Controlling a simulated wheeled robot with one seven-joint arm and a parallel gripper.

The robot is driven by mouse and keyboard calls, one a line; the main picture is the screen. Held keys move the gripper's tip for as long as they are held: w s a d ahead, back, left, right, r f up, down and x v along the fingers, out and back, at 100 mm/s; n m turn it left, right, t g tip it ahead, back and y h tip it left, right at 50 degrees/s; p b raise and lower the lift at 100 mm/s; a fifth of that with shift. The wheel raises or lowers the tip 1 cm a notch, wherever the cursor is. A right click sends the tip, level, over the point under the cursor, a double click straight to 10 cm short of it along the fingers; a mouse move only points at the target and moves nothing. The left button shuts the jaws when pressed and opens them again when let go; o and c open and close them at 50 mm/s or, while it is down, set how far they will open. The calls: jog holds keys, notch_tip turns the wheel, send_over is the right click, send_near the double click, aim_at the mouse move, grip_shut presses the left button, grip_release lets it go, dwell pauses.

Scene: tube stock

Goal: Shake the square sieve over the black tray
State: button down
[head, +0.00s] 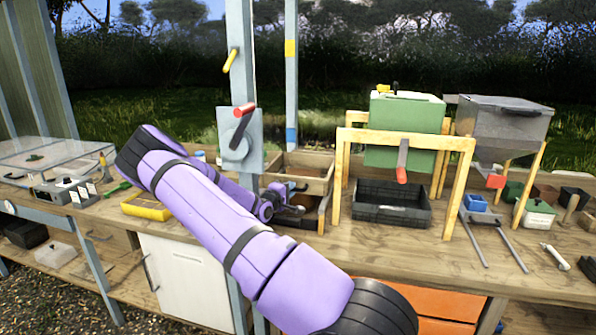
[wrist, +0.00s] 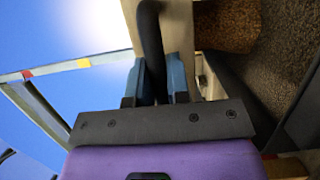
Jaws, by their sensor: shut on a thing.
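My gripper (head: 272,206) is shut on a dark bar-like handle, beside the wooden boxes left of the green hopper. In the wrist view, the blue fingers (wrist: 160,82) close around this black handle (wrist: 151,40), in front of a pale wooden board. Brown grainy material shows beyond the board. The handle seems to belong to a wooden-sided box (head: 310,218), but I cannot tell for sure that this is the square sieve. A shallow yellow frame (head: 147,207) lies at left, partly behind my arm. A black tray (head: 392,214) stands under the green hopper.
A green hopper (head: 405,115) on a wooden stand and a grey hopper (head: 505,120) stand at right. A blue post (head: 240,60) with a red-handled lever rises behind my arm. Two metal rails (head: 480,230) lie on the bench. The bench front before the black tray is clear.

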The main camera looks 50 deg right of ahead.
jog(key=s+a, duration=0.3)
jog(key=a, duration=0.4)
jog(key=shift+w+d, duration=0.5)
jog(key=shift+d, duration=0.65)
jog(key=shift+w+d, duration=0.55)
jog(key=shift+d, duration=0.65)
jog(key=shift+w+d, duration=0.5)
jog(key=shift+d, duration=0.65)
grip_release()
jog(key=s+a, duration=0.4)
jog(key=a, duration=0.5)
jog(key=shift+a, duration=0.1)
